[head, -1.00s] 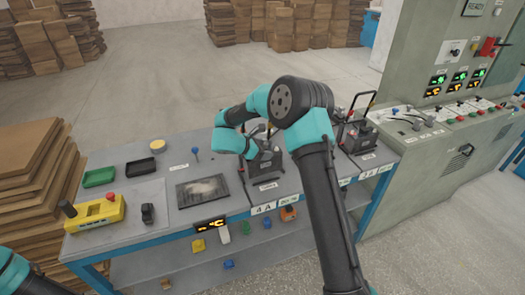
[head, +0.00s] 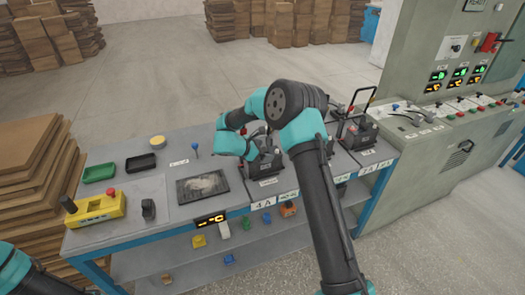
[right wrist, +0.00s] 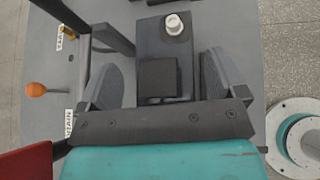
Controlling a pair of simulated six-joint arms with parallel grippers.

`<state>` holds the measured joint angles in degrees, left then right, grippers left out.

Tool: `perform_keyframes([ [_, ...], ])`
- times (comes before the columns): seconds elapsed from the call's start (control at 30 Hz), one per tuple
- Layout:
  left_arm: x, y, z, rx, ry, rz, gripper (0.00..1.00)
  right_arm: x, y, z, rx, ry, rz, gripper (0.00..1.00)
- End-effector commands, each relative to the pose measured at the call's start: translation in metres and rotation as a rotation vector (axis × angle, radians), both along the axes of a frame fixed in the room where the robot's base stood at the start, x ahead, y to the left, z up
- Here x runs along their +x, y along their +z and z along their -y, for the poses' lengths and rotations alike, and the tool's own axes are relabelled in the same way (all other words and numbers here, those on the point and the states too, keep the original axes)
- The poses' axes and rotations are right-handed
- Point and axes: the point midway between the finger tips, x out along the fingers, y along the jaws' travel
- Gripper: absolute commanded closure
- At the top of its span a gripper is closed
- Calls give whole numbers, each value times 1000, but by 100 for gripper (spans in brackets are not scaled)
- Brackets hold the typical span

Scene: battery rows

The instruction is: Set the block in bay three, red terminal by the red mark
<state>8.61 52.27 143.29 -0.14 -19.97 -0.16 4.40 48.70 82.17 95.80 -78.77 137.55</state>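In the right wrist view a dark block (right wrist: 150,45) with a pale round terminal (right wrist: 174,25) lies between the two grey fingers of my right gripper (right wrist: 160,82). Narrow gaps show on both sides, so the fingers are open around it. In the head view a dark block (head: 266,163) sits on the bench under my right wrist, partly hidden by it. Another dark block (head: 360,134) with a tall black handle stands farther right. My left gripper is out of view.
The bench (head: 150,232) also holds a black mesh-like tray (head: 202,187), a yellow device (head: 97,208) with a red button, a green tray (head: 99,173) and a black tray (head: 140,163). A control console (head: 440,135) stands at the right. Cardboard stacks (head: 35,170) stand at the left.

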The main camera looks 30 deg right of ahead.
Motion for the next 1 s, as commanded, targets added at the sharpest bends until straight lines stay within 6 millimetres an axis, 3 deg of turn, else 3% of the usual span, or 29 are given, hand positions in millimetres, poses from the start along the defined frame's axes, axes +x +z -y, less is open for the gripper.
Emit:
perform_keyframes([
  [0.47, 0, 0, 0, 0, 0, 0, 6, 0, 5, -7, 0, 0, 1, 4],
  [1.0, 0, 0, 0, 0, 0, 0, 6, 0, 52, -83, -1, 1, 2, 4],
])
